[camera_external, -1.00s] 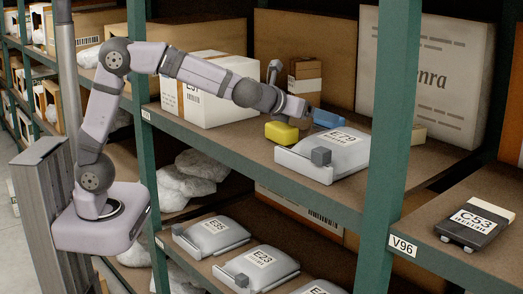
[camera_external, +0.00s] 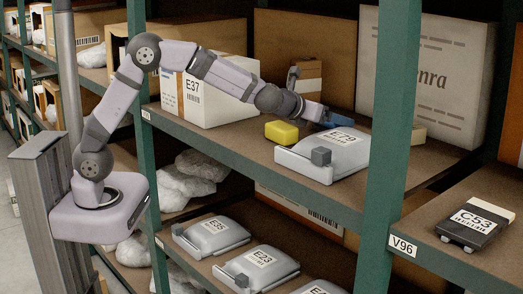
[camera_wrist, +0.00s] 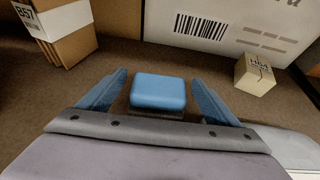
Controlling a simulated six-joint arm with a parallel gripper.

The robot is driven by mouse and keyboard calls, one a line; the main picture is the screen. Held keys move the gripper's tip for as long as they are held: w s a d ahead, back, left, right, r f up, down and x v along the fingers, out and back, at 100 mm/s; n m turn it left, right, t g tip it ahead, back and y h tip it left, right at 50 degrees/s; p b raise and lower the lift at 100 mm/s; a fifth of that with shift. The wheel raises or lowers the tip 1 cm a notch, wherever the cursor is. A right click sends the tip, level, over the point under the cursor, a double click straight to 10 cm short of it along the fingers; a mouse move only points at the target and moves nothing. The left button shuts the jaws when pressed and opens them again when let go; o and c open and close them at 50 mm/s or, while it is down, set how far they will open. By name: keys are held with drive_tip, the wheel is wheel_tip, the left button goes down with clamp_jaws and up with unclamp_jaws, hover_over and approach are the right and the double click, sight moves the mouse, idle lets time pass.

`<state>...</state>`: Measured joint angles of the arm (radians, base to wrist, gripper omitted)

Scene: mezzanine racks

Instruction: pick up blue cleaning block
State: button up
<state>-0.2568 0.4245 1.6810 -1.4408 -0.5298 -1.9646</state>
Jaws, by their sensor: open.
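The blue cleaning block (camera_wrist: 158,90) lies on the brown shelf in the wrist view. My gripper (camera_wrist: 158,85) is open, with one blue finger to the left of the block and one to the right. Small gaps show between the block and both fingers. A dark layer shows under the block's near edge. In the external view my gripper (camera_external: 332,118) is low over the shelf behind the grey E29 packet, and the block cannot be told apart from the blue fingers there.
A yellow block (camera_external: 282,132) and the grey E29 packet (camera_external: 325,157) sit close to my gripper. A brown-and-white box (camera_wrist: 60,25) and a small cream H64 box (camera_wrist: 255,75) stand beyond the block. A large white carton (camera_external: 425,75) stands behind. A green post (camera_external: 390,150) rises in front.

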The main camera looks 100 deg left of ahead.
drive_tip(key=shift+w+a, duration=0.1)
drive_tip(key=c, duration=1.2)
drive_tip(key=shift+o, duration=0.2)
drive_tip(key=shift+r, duration=0.15)
drive_tip(key=shift+r+b, duration=0.15)
drive_tip(key=shift+b, duration=0.25)
wheel_tip(320, 180, up, 6)
drive_tip(key=shift+r+p, duration=0.15)
drive_tip(key=shift+p, duration=0.25)
drive_tip(key=s+d+b, duration=0.8)
drive_tip(key=s+d, duration=0.6)
